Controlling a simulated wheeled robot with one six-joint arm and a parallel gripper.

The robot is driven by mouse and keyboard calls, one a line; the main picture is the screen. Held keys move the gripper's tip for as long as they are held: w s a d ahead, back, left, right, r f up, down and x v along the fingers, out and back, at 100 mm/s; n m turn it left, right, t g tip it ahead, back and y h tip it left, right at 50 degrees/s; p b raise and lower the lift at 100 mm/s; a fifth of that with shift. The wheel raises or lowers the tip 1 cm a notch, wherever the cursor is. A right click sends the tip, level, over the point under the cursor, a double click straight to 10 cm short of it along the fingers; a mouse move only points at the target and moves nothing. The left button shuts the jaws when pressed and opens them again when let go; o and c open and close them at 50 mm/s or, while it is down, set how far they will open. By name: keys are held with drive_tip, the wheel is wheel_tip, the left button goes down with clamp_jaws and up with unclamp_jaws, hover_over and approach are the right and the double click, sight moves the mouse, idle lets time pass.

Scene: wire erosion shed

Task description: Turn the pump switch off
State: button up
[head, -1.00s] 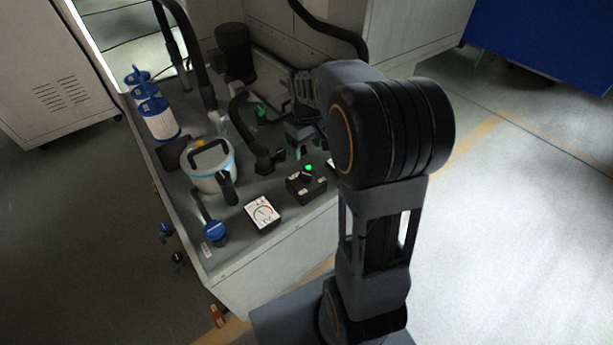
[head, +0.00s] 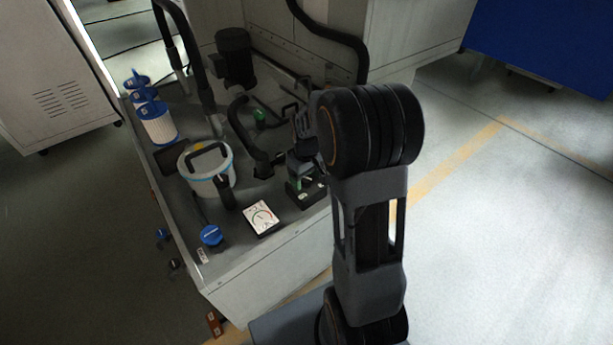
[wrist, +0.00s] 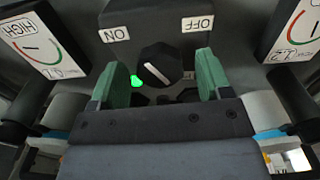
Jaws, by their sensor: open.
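The pump switch is a black round knob (wrist: 158,66) with a white pointer line slanting from upper left to lower right. An ON label (wrist: 115,34) is at its upper left and an OFF label (wrist: 198,23) at its upper right. A green lamp (wrist: 137,82) glows beside it. My gripper (wrist: 161,74) is open, with one green finger on each side of the knob; I cannot tell whether they touch it. In the head view my gripper (head: 300,182) is over the black switch box (head: 309,199), hiding the knob and lamp.
A gauge (head: 261,218) stands just left of the switch box, and a white bucket (head: 207,172) with a black handle behind it. Black hoses (head: 239,122) and blue-capped filters (head: 157,122) crowd the tank top. Open floor lies to the right.

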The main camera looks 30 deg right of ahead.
drive_tip(key=c, duration=0.9)
drive_tip(key=shift+m, duration=0.3)
drive_tip(key=m+p, duration=0.2)
drive_tip(key=m, duration=0.3)
drive_tip(key=shift+r+m, duration=0.1)
drive_tip(key=shift+m, duration=0.2)
drive_tip(key=m+p, duration=0.1)
drive_tip(key=m, duration=0.4)
drive_tip(key=shift+m, duration=0.3)
drive_tip(key=o, duration=0.9)
